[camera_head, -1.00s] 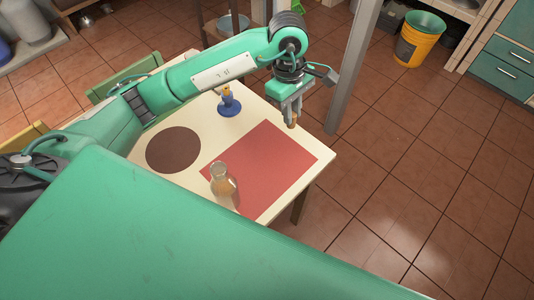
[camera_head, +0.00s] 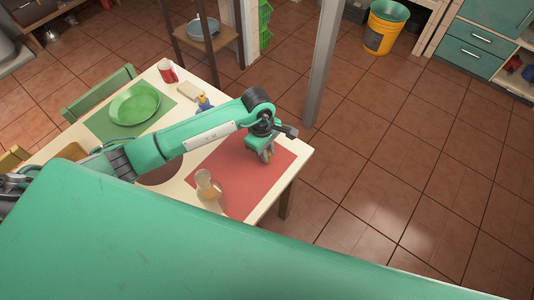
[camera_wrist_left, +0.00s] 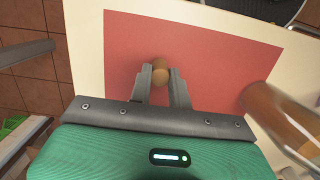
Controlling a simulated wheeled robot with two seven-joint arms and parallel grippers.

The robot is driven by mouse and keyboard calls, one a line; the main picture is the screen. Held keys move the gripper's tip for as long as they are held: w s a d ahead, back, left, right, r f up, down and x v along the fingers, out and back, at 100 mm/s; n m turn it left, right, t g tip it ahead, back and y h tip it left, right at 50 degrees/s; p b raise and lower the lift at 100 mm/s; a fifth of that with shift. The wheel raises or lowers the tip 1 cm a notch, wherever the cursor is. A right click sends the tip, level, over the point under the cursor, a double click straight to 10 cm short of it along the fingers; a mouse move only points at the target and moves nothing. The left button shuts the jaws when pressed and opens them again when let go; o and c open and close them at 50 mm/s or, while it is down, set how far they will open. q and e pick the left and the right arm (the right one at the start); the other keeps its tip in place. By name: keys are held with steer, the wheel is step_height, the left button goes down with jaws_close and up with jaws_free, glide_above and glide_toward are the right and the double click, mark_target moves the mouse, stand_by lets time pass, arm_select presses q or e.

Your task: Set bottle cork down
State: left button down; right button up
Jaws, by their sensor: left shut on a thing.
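The bottle cork (camera_wrist_left: 160,71) is a small brown cylinder. It sits between the fingertips of my left gripper (camera_wrist_left: 160,85) in the left wrist view. In the head view my left gripper (camera_head: 267,156) is shut on it, low over the right part of the red placemat (camera_head: 236,202). The red placemat (camera_wrist_left: 215,45) also fills the background behind the cork in the wrist view. I cannot tell whether the cork touches the mat. My right gripper is not in view.
A green plate (camera_head: 134,104), red cup (camera_head: 167,72) and blue item (camera_head: 204,103) are farther off. The mat's right end is clear.

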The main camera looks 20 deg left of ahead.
arm_select(q)
step_height(320, 180, down, 2)
steer(key=shift+f, duration=0.35)
arm_select(e)
steer(key=shift+r, duration=0.3)
steer(key=shift+a, duration=0.1)
arm_select(q)
steer(key=shift+f, duration=0.15)
steer(key=c, duration=1.3)
jaws_free()
arm_select(e)
steer(key=shift+a+f, duration=0.15)
steer(key=shift+a, duration=0.05)
